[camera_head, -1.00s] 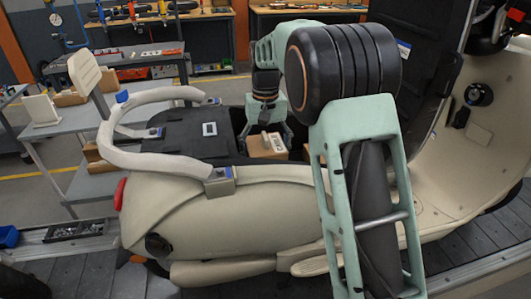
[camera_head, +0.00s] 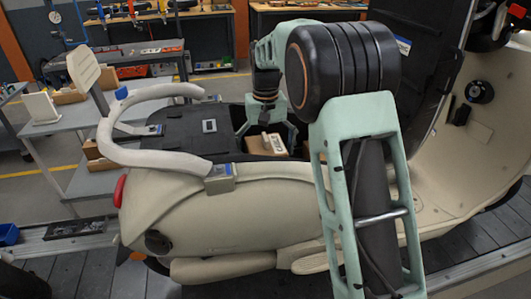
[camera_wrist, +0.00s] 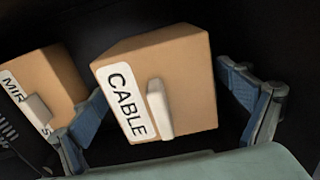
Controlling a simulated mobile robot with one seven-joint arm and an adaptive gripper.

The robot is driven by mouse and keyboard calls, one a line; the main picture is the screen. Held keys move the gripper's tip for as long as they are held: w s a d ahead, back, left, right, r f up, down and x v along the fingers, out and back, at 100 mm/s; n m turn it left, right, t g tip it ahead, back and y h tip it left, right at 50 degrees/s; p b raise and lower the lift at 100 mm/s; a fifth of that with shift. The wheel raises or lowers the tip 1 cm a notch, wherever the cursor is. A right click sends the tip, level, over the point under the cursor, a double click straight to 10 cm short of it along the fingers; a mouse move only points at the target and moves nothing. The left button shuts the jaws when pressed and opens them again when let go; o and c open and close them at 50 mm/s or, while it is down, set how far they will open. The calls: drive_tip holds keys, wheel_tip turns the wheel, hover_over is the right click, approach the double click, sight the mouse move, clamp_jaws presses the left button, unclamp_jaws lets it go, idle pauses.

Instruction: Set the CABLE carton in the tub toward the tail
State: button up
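The CABLE carton (camera_head: 257,149) is a brown box with a white label and a pale raised tab on top. In the head view it shows in the dark open tub (camera_head: 225,122) of the cream scooter, its lower part hidden by the body side. In the wrist view the CABLE carton (camera_wrist: 190,75) lies between my fingers, turned at an angle. My gripper (camera_head: 266,135) is over it with fingers spread. In the wrist view my gripper (camera_wrist: 168,108) shows dark space between the right finger and the carton; the left finger is close to its other side.
A second carton (camera_wrist: 48,85), its label partly readable as "MIR", stands left of the CABLE carton in the wrist view, close to my left finger. The scooter's pale grab rail (camera_head: 150,160) curves around the tail. A grey shelf cart (camera_head: 75,120) stands behind.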

wheel_tip(320, 180, up, 12)
idle(0.6)
